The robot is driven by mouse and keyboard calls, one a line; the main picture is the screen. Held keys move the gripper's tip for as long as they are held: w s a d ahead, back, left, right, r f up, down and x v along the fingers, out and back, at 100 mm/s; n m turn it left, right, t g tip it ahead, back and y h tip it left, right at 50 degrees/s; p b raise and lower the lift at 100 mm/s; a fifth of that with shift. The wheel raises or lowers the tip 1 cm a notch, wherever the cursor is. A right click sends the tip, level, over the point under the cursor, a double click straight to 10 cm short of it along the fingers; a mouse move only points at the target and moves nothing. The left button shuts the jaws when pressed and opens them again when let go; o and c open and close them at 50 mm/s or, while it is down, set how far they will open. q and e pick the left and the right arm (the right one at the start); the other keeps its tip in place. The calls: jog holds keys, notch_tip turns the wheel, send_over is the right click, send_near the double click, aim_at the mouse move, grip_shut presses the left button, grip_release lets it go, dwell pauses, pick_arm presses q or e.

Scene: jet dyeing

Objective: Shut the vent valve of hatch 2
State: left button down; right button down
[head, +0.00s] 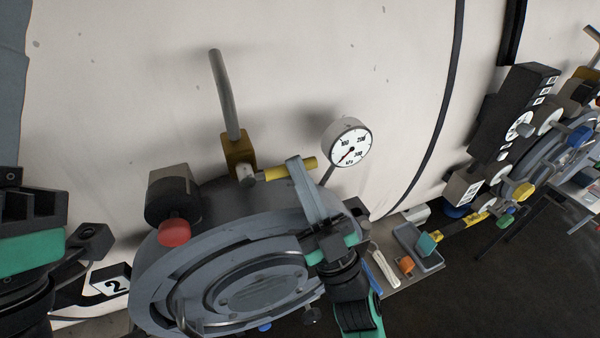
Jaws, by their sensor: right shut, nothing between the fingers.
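The vent valve of hatch 2 has a brass-yellow body (238,152) below a grey upright pipe (225,95). Its yellow lever (277,173) points right, crosswise to the pipe. My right gripper (295,166) comes up from below, with its long grey fingers shut and empty. The fingertips overlap the lever near its outer end; whether they touch it I cannot tell. Round grey hatch 2 (190,262) lies below the valve, partly hidden by my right arm. My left gripper (30,205) is at the left edge, away from the valve; its fingers are not clear.
A pressure gauge (348,146) stands right of the lever. A dark block with a red knob (174,232) sits left of the valve. The number 2 plate (110,284) is lower left. A grey tray (412,240) with loose items and another hatch assembly (550,160) are at right.

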notch_tip(320, 180, up, 5)
jog(key=p, duration=0.6)
jog(key=s+a+b+v, duration=0.1)
jog(key=b+v, duration=0.3)
jog(key=v, duration=0.7)
jog(key=shift+a+f, duration=0.3)
